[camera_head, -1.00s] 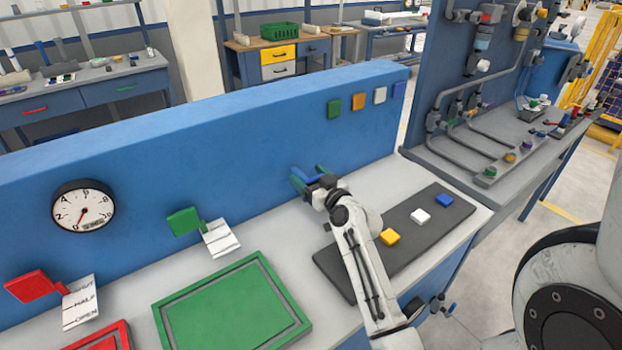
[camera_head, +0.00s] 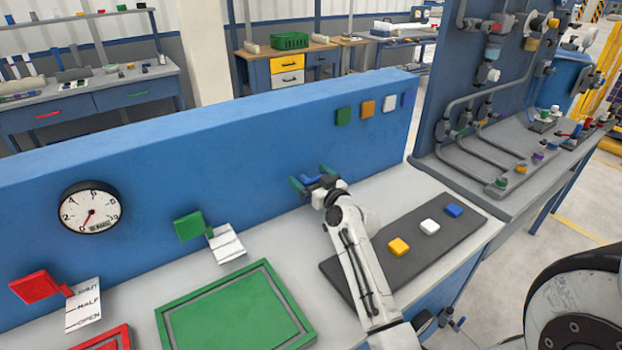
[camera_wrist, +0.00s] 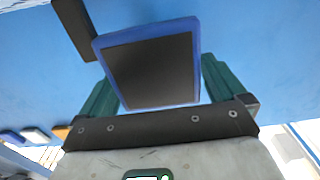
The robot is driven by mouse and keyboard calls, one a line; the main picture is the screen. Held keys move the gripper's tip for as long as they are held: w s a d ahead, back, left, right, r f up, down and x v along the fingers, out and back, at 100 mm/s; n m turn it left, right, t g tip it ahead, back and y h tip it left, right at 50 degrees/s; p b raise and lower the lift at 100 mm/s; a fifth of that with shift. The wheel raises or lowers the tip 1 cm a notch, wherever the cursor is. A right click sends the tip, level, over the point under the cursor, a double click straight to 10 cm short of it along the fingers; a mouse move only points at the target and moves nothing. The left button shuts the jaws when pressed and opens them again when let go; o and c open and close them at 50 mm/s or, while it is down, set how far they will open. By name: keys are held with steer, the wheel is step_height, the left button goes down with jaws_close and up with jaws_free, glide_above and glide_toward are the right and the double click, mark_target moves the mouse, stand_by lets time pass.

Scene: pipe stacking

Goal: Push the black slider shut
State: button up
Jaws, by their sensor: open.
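My gripper (camera_head: 312,179) is at the blue wall, right of the green lever, with its two green fingers apart. In the wrist view my gripper (camera_wrist: 156,78) has one finger on each side of a blue-rimmed plate with a dark face (camera_wrist: 152,70). Whether the fingers touch the plate I cannot tell. In the head view a bit of this blue plate (camera_head: 309,179) shows between the fingers. A black bar (camera_wrist: 72,28) shows behind the plate at upper left in the wrist view. I cannot tell for sure which part is the black slider; my gripper and arm hide much there.
A green lever (camera_head: 189,226) and a red lever (camera_head: 36,287) stick out with white label cards. A round gauge (camera_head: 90,207) hangs on the wall. A green tray (camera_head: 240,310) and a dark mat (camera_head: 350,268) with yellow, white and blue blocks lie on the bench.

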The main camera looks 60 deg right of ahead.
steer(key=shift+s, duration=0.1)
steer(key=b+v, duration=0.2)
steer(key=v, duration=0.8)
steer(key=shift+s, duration=0.3)
steer(key=shift+a, duration=0.15)
steer(key=shift+c, duration=0.3)
